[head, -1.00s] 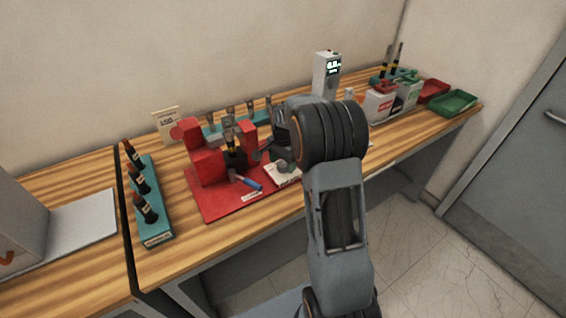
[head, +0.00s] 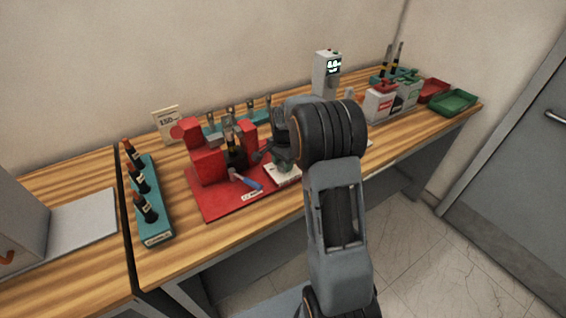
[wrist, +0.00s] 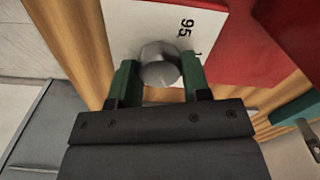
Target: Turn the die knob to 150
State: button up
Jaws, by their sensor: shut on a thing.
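The die knob (wrist: 160,68) is a round grey metal knob on a white dial plate (wrist: 182,14), seen in the wrist view. The printed number 95 shows beside it, with part of another mark below; the rest of the scale is hidden or out of frame. My gripper (wrist: 160,80) has its two green fingers on either side of the knob and is shut on it. In the head view the dial plate (head: 284,178) lies at the right of the red press base (head: 215,205), and my arm partly covers it. A card (head: 167,124) reading 150 stands behind the red press.
The red press (head: 208,165) stands just left of my gripper, with a blue-handled tool (head: 247,179) on its base. A teal rack (head: 146,200) with several dark pieces is at the left. Green and red trays (head: 454,102) are at the far right.

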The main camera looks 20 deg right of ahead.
aim_at(282, 163)
jog(key=shift+n, duration=0.3)
jog(key=n+b, duration=0.1)
jog(key=n, duration=0.4)
jog(key=shift+n, duration=0.3)
jog(key=n, duration=0.5)
jog(key=shift+w, duration=0.1)
jog(key=shift+n, duration=0.4)
jog(key=shift+r, duration=0.1)
jog(key=o, duration=0.9)
notch_tip(282, 163, up, 14)
jog(key=shift+a+f+b, duration=0.1)
jog(key=shift+f+b, duration=0.05)
jog(key=shift+b, duration=0.25)
